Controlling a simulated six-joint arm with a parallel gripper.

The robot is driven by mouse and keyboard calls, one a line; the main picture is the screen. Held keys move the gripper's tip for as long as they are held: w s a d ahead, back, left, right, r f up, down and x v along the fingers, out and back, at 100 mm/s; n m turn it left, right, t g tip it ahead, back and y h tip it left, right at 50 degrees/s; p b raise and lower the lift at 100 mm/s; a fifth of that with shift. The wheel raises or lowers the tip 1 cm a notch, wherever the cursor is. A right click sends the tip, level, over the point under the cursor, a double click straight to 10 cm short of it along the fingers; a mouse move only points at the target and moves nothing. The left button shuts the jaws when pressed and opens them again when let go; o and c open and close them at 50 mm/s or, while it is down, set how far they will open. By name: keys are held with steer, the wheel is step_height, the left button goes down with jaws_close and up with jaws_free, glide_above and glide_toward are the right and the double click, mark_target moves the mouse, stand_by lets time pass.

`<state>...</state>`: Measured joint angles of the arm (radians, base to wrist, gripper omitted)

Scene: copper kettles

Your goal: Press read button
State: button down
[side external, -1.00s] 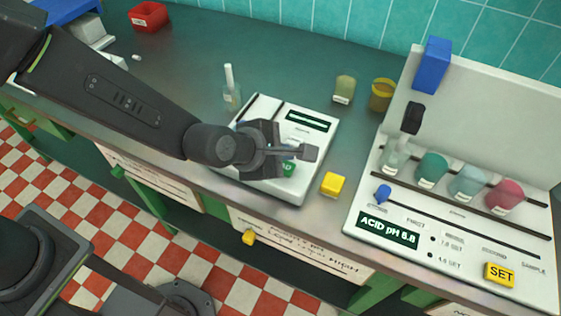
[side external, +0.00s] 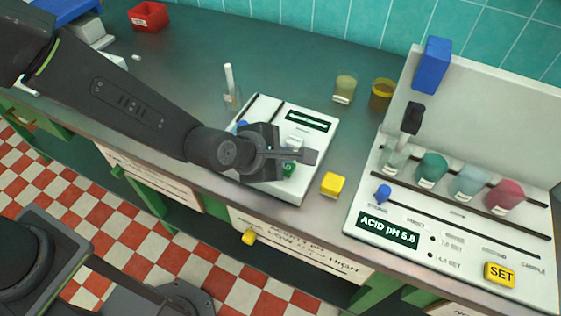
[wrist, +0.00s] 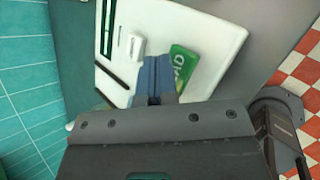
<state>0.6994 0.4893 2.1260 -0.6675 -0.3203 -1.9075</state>
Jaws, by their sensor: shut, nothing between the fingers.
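The read button is a green block with white lettering, partly readable, on the white instrument (side external: 318,150). In the wrist view the green button (wrist: 183,66) lies just right of my fingers, partly covered by them. In the side view only a bit of the green button (side external: 288,170) shows below my gripper (side external: 290,157). My gripper is over the front part of the instrument. In the wrist view its two blue-grey fingers (wrist: 155,76) are together and empty. I cannot tell whether they touch the button or the instrument's top.
A yellow block (side external: 333,184) sits right of the instrument. A white panel with a pH display (side external: 388,231), coloured jars and a yellow SET button (side external: 499,273) stands further right. A glass vessel (side external: 231,90) stands behind my arm.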

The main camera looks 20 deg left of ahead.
steer(key=shift+f, duration=0.45)
stand_by(0.7)
steer(key=shift+r, duration=0.85)
steer(key=shift+r, duration=2.5)
